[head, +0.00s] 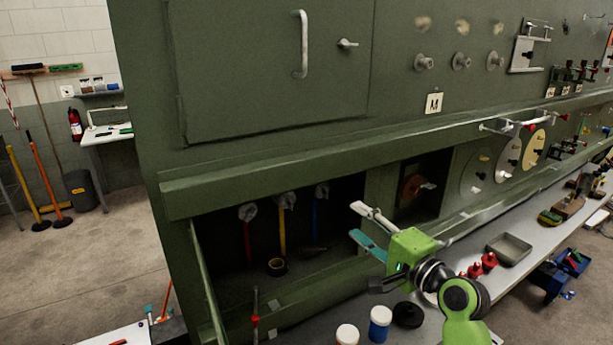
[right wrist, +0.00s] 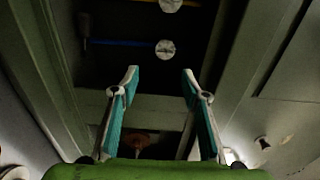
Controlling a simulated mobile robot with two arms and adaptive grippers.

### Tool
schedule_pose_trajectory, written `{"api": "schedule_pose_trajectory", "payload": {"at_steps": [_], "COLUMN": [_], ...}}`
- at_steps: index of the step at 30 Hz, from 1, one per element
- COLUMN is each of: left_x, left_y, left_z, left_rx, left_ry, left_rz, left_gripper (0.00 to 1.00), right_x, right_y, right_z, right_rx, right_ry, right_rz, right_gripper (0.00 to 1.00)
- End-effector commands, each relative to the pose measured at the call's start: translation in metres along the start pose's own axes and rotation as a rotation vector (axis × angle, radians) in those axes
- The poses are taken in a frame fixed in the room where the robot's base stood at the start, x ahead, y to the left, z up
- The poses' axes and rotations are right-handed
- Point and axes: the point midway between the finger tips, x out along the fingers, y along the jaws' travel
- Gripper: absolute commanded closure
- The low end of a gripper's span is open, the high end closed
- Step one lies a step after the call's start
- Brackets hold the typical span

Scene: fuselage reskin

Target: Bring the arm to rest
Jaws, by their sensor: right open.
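My right gripper (head: 362,226) is at the middle of the head view, in front of the lower opening of the green fuselage panel (head: 280,180). Its green arm comes up from the lower right. In the right wrist view its two teal-lined fingers (right wrist: 160,85) stand well apart with nothing between them. Beyond the fingertips lies the dark opening, with a round pale fitting (right wrist: 165,49) on a blue line. My left gripper is not in the head view.
Below my right arm, a bench (head: 500,270) holds white-lidded and blue jars (head: 380,322), red fittings (head: 481,265) and a grey tray (head: 509,248). Coloured lines and a small roll (head: 277,267) are inside the opening. Open floor (head: 100,260) lies at the left.

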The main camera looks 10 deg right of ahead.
Motion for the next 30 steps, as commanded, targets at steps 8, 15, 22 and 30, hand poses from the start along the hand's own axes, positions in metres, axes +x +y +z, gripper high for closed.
{"api": "schedule_pose_trajectory", "payload": {"at_steps": [8, 15, 22, 30], "left_x": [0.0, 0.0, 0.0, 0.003], "left_y": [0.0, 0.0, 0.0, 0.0], "left_z": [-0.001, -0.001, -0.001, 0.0], "left_rx": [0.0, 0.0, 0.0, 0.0], "left_ry": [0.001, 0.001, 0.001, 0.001], "left_rz": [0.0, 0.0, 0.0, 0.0], "left_gripper": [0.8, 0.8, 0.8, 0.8], "right_x": [-0.06, -0.174, -0.263, -0.344], "right_y": [0.142, 0.258, 0.301, 0.327], "right_z": [0.056, 0.107, 0.133, 0.15], "right_rx": [-0.414, -0.839, -1.067, -1.229], "right_ry": [-0.105, -0.351, -0.572, -0.803], "right_rz": [0.381, 0.758, 0.962, 1.113], "right_gripper": [0.58, 0.58, 0.58, 0.58]}}
